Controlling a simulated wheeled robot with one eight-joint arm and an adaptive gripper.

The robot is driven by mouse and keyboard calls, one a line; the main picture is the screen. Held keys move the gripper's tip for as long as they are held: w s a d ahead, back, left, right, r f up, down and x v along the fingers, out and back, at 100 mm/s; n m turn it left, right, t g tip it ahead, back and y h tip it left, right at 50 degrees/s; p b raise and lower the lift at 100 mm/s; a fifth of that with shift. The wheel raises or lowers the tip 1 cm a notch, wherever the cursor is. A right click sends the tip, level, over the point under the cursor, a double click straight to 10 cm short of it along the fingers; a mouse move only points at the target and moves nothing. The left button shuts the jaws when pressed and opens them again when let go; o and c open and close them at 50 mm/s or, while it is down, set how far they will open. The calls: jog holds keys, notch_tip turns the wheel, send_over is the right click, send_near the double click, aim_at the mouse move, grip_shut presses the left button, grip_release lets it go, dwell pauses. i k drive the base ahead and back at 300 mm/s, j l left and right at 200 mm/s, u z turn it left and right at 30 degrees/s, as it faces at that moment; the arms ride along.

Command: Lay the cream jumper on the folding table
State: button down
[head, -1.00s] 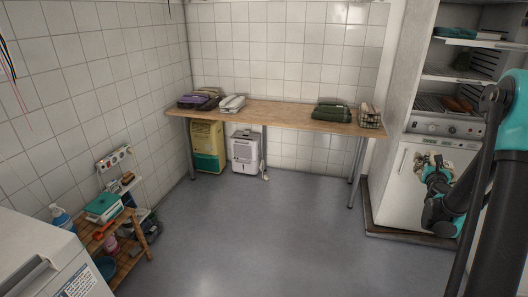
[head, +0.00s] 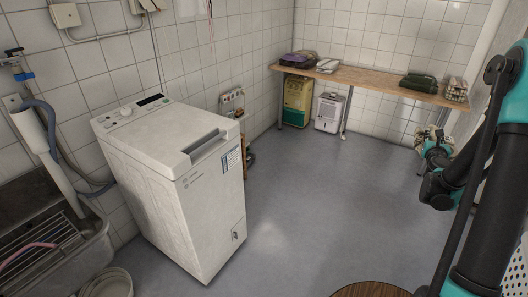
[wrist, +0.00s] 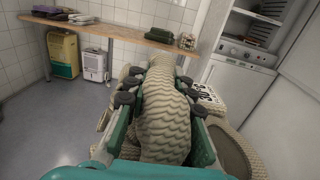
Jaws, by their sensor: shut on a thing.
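The cream jumper (wrist: 162,125) is a knitted, patterned bundle, bunched between the fingers of my gripper (wrist: 157,88) in the wrist view. My gripper is shut on it, and loose folds hang out to the right. In the head view my gripper (head: 434,160) is at the right edge, with part of the jumper (head: 436,146) showing; my arm hides the rest. The folding table (head: 375,82) has a long wooden top on thin metal legs and stands along the back wall. It also shows in the wrist view (wrist: 122,33), beyond the gripper. The jumper is apart from it.
On the table are dark folded clothes (head: 298,58), a pale item (head: 328,65), a green bundle (head: 418,82) and a wire basket (head: 457,90). A white washing machine (head: 180,180) stands left, a round wooden top (head: 370,290) near front. The floor between is clear.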

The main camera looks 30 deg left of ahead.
aim_at(368, 79)
jog(key=k+j+u, duration=0.2)
jog(key=k+u, duration=0.25)
jog(key=k, duration=0.15)
jog(key=k+l+u, duration=0.1)
jog(key=u, duration=0.4)
jog(key=k+u, duration=0.45)
jog(key=i+j+u, duration=0.1)
jog(key=u, duration=0.25)
jog(key=i+j+u, duration=0.15)
jog(key=u, duration=0.2)
jog(key=i+j+u, duration=0.1)
jog(key=u, duration=0.25)
jog(key=i+u, duration=0.3)
jog(key=i+j+u, duration=0.1)
jog(key=u, duration=0.25)
jog(key=i+l+u, duration=0.15)
jog(key=l+u, duration=0.15)
jog(key=i+l+u, duration=0.15)
jog(key=l+u, duration=0.15)
jog(key=k+l+z, duration=0.1)
jog(key=l, duration=0.5)
jog(key=k+l+z, duration=0.1)
jog(key=l, duration=0.5)
jog(key=i+l, duration=0.2)
